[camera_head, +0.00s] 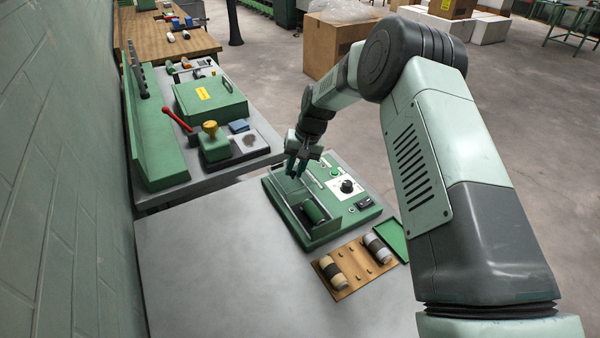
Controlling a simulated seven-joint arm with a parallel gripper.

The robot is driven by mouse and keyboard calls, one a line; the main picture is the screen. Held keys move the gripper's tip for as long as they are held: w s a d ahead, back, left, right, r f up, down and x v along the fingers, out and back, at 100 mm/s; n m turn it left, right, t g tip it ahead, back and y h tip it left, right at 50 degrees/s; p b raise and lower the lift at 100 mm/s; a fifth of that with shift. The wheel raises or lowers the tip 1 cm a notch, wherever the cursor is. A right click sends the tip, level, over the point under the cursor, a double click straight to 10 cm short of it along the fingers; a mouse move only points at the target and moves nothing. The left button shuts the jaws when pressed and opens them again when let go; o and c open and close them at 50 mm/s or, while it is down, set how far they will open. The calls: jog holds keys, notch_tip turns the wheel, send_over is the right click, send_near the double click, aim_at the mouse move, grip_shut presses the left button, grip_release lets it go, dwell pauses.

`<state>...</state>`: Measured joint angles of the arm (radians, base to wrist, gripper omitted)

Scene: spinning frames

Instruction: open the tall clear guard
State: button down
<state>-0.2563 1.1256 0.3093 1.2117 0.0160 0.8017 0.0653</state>
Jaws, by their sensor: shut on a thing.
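A green machine (335,171) stands on the grey table. The tall clear guard (287,206) is on its left part, with thin pale edges and a see-through pane. A dark green roller (314,212) shows at the near end beside it. My gripper (294,174) points down at the guard's upper edge, its fingers shut on the guard. The exact grip spot is small and partly hidden by the fingers. How far the guard stands open cannot be told.
A control panel with a black knob (347,186) is on the machine's right. The grey table (215,260) is clear at left.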

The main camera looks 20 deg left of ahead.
jog(key=c, duration=1)
grip_release()
jog(key=v, duration=1.1)
